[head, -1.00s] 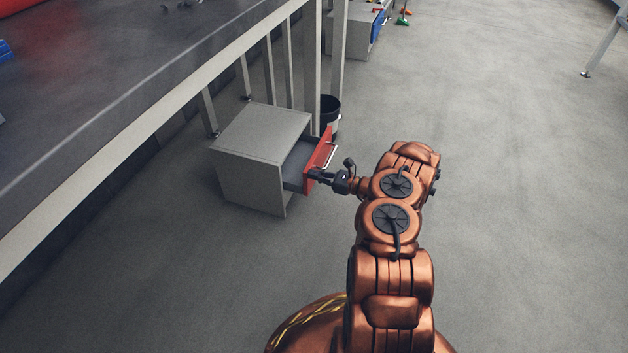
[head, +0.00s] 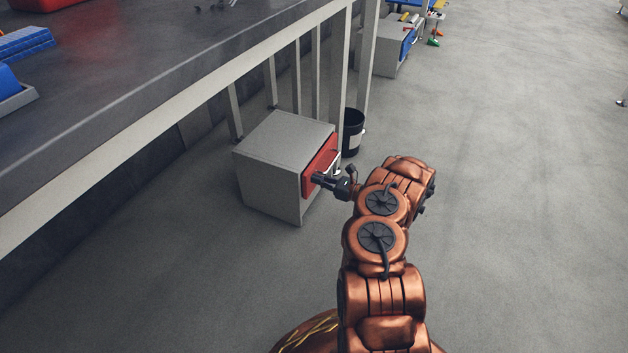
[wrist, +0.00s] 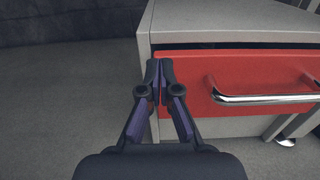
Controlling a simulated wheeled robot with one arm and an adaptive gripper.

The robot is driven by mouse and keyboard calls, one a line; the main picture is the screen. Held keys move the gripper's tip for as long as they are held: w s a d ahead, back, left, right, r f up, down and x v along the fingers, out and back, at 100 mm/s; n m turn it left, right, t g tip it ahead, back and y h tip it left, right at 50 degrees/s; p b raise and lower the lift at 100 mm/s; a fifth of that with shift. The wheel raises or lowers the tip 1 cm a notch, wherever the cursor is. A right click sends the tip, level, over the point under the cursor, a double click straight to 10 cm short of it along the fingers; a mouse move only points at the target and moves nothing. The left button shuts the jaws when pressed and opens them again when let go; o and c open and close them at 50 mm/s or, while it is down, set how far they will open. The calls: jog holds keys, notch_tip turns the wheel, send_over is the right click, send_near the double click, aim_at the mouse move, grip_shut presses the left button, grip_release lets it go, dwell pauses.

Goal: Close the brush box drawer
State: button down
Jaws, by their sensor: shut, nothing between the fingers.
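The brush box is a grey cabinet (head: 268,180) on the floor beside the bench. Its red-fronted drawer (head: 320,162) now sits against the cabinet in the head view, with no grey drawer interior showing. In the wrist view the red drawer front (wrist: 205,75) has a chrome handle (wrist: 262,98), and a narrow dark gap shows along its top edge. My gripper (head: 316,178) is shut and empty at the drawer front. In the wrist view my gripper's fingertips (wrist: 160,68) are at the left end of the red front, left of the handle; I cannot tell whether they touch it.
A dark bench (head: 110,75) with a pale rail and legs runs along the left, above the cabinet. A black bin (head: 352,132) stands just behind the drawer. Another grey cabinet (head: 378,50) is farther back. The floor to the right is clear.

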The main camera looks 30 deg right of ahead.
jog(key=p+v, duration=0.3)
jog(key=v, duration=0.9)
jog(key=shift+s+d, duration=0.2)
jog(key=shift+f, duration=0.1)
